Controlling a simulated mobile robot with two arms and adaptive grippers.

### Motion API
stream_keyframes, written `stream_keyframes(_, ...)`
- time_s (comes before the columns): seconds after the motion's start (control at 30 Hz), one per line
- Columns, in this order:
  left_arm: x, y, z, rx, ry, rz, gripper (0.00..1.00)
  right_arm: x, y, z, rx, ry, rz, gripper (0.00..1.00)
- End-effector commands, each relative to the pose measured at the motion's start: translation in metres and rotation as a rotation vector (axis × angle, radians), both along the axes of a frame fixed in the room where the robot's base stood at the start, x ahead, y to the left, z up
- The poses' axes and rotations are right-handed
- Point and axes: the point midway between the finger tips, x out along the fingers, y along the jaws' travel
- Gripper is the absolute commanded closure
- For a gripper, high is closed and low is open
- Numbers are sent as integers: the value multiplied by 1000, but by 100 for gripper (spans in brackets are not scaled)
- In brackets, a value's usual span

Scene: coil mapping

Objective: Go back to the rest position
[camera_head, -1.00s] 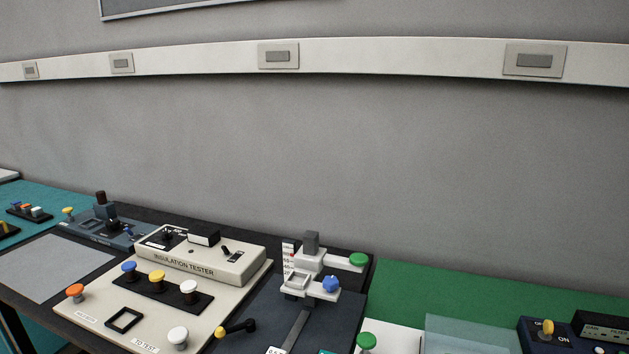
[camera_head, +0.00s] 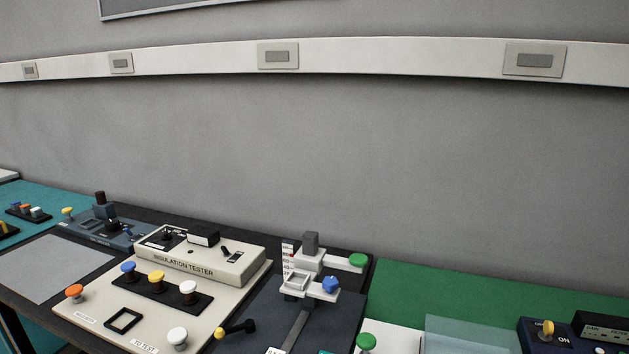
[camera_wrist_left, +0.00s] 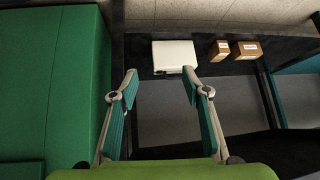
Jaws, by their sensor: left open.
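My left gripper (camera_wrist_left: 160,86) shows in the left wrist view. Its two fingers are spread apart with nothing between them. It hangs clear of any bench, with dark floor and a white box beyond the fingertips. Neither gripper shows in the head view, and my right gripper is in no view.
In the head view the insulation tester (camera_head: 200,262) stands on a dark bench with several coloured knobs before it. A white stand with a blue knob (camera_head: 330,284) is to its right. A green mat (camera_head: 480,290) lies further right. The wrist view shows a white box (camera_wrist_left: 174,56), cardboard boxes (camera_wrist_left: 246,50) and a green surface (camera_wrist_left: 60,80).

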Motion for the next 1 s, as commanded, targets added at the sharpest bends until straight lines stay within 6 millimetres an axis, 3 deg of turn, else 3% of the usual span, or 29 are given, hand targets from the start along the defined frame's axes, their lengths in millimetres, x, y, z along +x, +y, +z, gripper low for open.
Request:
stream_keyframes(0.03, -14, 1, -28, 11, 62, 7, 57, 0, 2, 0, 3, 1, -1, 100)
stream_keyframes(0.2, -72, 0, -107, 45, 273, 19, 57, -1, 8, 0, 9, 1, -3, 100)
stream_keyframes(0.4, -142, -8, -164, 76, 492, 10, 57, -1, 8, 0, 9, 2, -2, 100)
stream_keyframes(0.53, -172, -11, -180, 90, 581, -1, 57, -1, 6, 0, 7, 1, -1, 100)
stream_keyframes(0.63, -184, -13, -185, 94, 616, -6, 57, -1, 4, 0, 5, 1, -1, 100)
stream_keyframes(1.0, -189, -13, -187, 96, 627, -7, 57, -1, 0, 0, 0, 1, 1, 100)
